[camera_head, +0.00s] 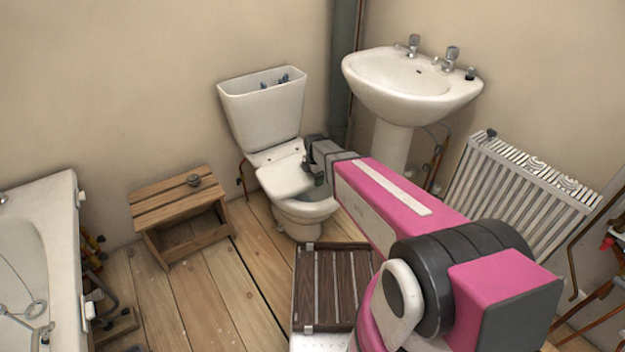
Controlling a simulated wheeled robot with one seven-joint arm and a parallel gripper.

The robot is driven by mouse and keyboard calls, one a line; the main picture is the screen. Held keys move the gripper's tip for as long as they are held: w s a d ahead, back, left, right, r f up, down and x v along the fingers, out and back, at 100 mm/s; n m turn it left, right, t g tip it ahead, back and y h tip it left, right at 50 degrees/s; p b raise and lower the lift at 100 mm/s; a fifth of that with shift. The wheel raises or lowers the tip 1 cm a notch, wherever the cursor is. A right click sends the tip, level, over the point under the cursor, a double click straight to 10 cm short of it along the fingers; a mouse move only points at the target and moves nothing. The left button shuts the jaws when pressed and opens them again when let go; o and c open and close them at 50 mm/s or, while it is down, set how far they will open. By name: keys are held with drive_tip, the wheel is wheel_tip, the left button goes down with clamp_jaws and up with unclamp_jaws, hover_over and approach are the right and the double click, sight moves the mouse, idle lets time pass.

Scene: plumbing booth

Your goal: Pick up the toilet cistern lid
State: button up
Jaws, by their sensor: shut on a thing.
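The white toilet cistern (264,112) stands against the back wall with its top open, and blue and dark fittings show inside. A white slab, the cistern lid (284,178), is in front of the cistern, tilted and over the toilet bowl. My gripper (314,177) is shut on the right end of the lid. My pink arm reaches in from the lower right. The lid covers part of the toilet seat and bowl (300,219). In this view I cannot tell the gap between lid and bowl.
A washbasin (410,85) and a radiator (520,190) are on the right. A bathtub (40,250) is at left. A slatted dark wooden mat (325,285) lies in front.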

wheel_tip(320, 180, up, 2)
drive_tip(key=shift+s+a+r, duration=0.1)
drive_tip(key=shift+s, duration=0.05)
drive_tip(key=s+a+r, duration=0.4)
drive_tip(key=s+a, duration=0.1)
drive_tip(key=s+a+r, duration=0.2)
drive_tip(key=s+a, duration=0.1)
drive_tip(key=shift+r, duration=0.25)
idle(0.3)
drive_tip(key=shift+s+d+r, duration=0.1)
